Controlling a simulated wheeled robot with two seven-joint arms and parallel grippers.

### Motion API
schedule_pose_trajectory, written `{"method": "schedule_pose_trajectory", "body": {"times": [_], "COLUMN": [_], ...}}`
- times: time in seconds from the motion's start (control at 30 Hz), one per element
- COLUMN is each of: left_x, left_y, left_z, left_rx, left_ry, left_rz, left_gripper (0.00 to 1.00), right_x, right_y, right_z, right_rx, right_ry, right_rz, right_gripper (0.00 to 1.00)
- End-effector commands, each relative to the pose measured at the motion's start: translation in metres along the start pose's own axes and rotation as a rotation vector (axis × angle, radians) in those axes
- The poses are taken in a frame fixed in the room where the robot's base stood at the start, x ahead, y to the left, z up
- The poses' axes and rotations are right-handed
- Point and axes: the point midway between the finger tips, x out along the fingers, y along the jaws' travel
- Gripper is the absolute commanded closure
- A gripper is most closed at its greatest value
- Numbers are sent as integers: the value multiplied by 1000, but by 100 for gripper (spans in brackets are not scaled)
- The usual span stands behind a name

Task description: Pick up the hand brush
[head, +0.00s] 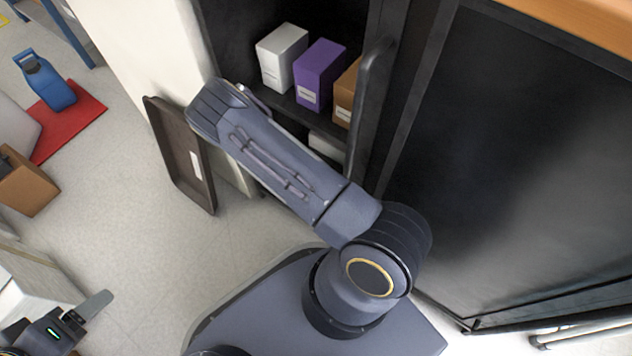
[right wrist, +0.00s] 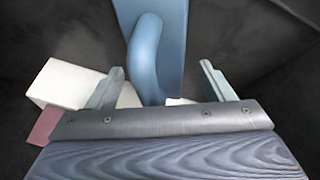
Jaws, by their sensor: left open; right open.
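I cannot make out a hand brush for certain in either view. In the right wrist view a blue thing (right wrist: 150,55) with a rounded, handle-like bar and a flat panel stands beyond and between the fingers of my right gripper (right wrist: 162,88). That gripper is open, and I see no grip on the blue thing. The blue thing's upper end is cut off by the frame. My left gripper (head: 72,318) is at the bottom left of the head view, open, over the floor and partly cut off. My right gripper does not show in the head view.
An open dark cabinet (head: 230,40) holds white (head: 282,57), purple (head: 318,75) and brown boxes. A brown tray-like panel (head: 163,125) leans by it. A blue container (head: 45,80) stands on a red mat (head: 88,112). The right wrist view shows a white block (right wrist: 65,84).

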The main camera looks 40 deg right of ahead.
Motion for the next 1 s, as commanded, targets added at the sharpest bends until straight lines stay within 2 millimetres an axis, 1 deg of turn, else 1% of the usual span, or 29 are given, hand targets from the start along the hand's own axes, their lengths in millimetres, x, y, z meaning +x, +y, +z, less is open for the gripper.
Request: {"method": "schedule_pose_trajectory", "body": {"times": [0.03, 0.07, 0.43, 0.67, 0.77, 0.87, 1.0], "left_x": [0, 0, 0, -1, -2, -6, -15], "left_y": [0, 0, 0, 0, 1, 3, 7], "left_z": [0, 0, 0, 0, -1, -3, -8], "left_rx": [0, 0, 0, 0, 0, 0, 0], "left_ry": [0, 0, 0, 0, 0, 0, 0], "left_rz": [0, 0, 0, 0, 0, 0, 0], "left_gripper": [31, 31, 31, 31, 31, 31, 31], "right_x": [-1, -1, -1, -1, -4, -12, -31], "right_y": [0, 0, 0, 0, 1, 2, 6], "right_z": [0, 0, 0, 0, -2, -5, -13], "right_rx": [0, 0, 0, 0, 0, 0, 2], "right_ry": [0, 0, 0, 0, 0, 0, 1], "right_rz": [0, 0, 0, 0, 0, 0, -1], "right_gripper": [25, 29, 78, 78, 78, 78, 78]}}
